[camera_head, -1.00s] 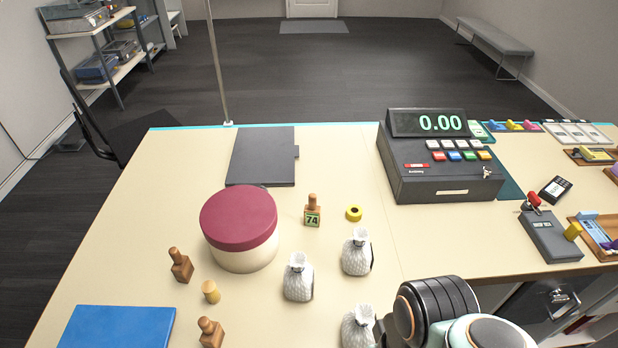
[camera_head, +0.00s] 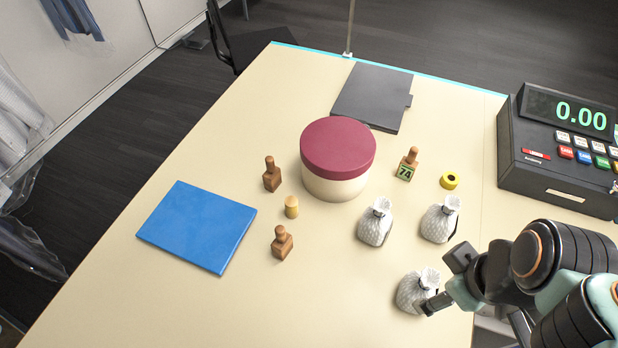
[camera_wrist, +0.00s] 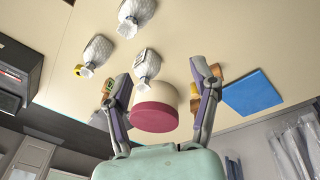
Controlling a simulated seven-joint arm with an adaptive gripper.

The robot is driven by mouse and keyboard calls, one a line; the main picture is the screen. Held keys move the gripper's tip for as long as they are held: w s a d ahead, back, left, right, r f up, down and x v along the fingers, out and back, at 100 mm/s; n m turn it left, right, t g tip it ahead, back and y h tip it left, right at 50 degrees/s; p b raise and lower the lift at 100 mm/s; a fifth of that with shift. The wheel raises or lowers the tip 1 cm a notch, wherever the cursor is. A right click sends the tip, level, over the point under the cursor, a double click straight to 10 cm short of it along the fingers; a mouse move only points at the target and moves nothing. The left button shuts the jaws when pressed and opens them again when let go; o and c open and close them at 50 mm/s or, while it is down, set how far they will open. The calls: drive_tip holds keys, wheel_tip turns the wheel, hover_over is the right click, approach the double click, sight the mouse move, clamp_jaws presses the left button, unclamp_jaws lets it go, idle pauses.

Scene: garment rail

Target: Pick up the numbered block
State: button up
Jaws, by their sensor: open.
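The numbered block (camera_head: 406,171) is a small wooden block with a knob on top and a green face reading 74. It stands upright on the counter, right of the round box with a maroon lid (camera_head: 338,148). In the wrist view the block (camera_wrist: 108,87) shows small, partly covered by a finger. My gripper (camera_head: 442,278) is at the lower right in the head view, close to the nearest white pouch; I cannot tell whether they touch. In the wrist view my gripper (camera_wrist: 160,78) has its fingers wide apart with nothing held between them.
White patterned pouches (camera_head: 375,222) stand between my gripper and the block. A yellow roll (camera_head: 449,181) lies right of the block. Two plain wooden stamps (camera_head: 272,175), a small cylinder (camera_head: 291,207) and a blue pad (camera_head: 198,226) are at left. A cash register (camera_head: 560,150) stands right.

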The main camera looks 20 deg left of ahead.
sight(279, 228)
drive_tip(key=w+a+f+n, duration=0.3)
drive_tip(key=w+a+n, duration=0.9)
drive_tip(key=w+n, duration=0.4)
drive_tip(key=s+a+f+n, duration=0.2)
drive_tip(key=a+f, duration=0.3)
drive_tip(key=s+a+f+n+g, duration=0.1)
drive_tip(key=s+a+f+n, duration=0.1)
drive_tip(key=a+f, duration=0.2)
drive_tip(key=s+a+f+n+g, duration=0.1)
drive_tip(key=s+a+f+n, duration=0.1)
drive_tip(key=a+f, duration=0.3)
drive_tip(key=shift+s+a+f+h, duration=0.4)
drive_tip(key=shift+s+f, duration=0.1)
drive_tip(key=shift+f, duration=0.2)
drive_tip(key=shift+s+a+f+n, duration=0.2)
drive_tip(key=shift+n, duration=0.1)
wheel_tip(279, 228, down, 6)
drive_tip(key=shift+f, duration=0.15)
clamp_jaws()
